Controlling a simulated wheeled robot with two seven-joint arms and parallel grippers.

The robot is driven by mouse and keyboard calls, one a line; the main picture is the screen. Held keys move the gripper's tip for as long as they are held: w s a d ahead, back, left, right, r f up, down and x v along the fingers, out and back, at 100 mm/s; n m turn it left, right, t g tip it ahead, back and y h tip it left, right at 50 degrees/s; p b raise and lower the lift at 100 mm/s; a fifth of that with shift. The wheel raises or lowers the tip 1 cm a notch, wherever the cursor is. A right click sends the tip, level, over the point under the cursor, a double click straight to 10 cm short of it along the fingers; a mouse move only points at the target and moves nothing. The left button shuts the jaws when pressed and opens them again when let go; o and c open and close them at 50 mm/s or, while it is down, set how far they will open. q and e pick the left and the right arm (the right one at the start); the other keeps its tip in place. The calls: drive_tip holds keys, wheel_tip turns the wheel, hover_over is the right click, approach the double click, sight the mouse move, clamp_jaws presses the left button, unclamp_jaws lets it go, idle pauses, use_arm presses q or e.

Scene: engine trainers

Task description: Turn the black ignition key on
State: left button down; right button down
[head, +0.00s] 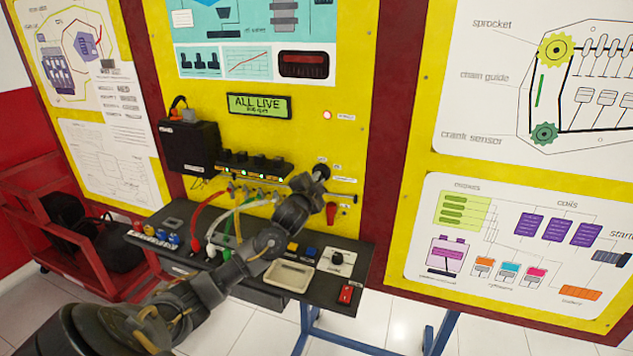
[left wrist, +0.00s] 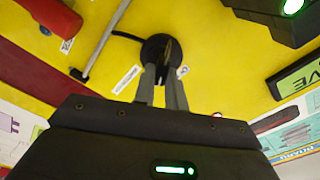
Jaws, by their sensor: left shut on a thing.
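The black ignition key sits in a round black switch (head: 321,171) on the yellow panel, below and right of the display. My left gripper (head: 313,182) reaches up to it and covers part of it in the head view. In the left wrist view the key (left wrist: 167,48) shows in front of the switch's dark round face. My left gripper's two narrow fingers (left wrist: 161,70) are shut on the key. The exact angle of the key is hard to tell. My right gripper is in neither view.
A rod (head: 343,196) and a red handle (head: 331,212) stick out close below the switch. A dark shelf (head: 330,285) with a tray (head: 288,275) and coloured cables (head: 208,210) lie below.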

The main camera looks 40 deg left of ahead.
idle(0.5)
use_arm(q)
drive_tip(key=c, duration=1.4)
unclamp_jaws()
drive_tip(key=shift+c, duration=0.2)
drive_tip(key=shift+s+f, duration=0.1)
drive_tip(key=shift+s, duration=0.1)
drive_tip(key=b+v, duration=0.3)
drive_tip(key=v, duration=0.7)
drive_tip(key=shift+s+b, duration=0.2)
drive_tip(key=shift+b, duration=0.1)
drive_tip(key=shift+d, duration=0.15)
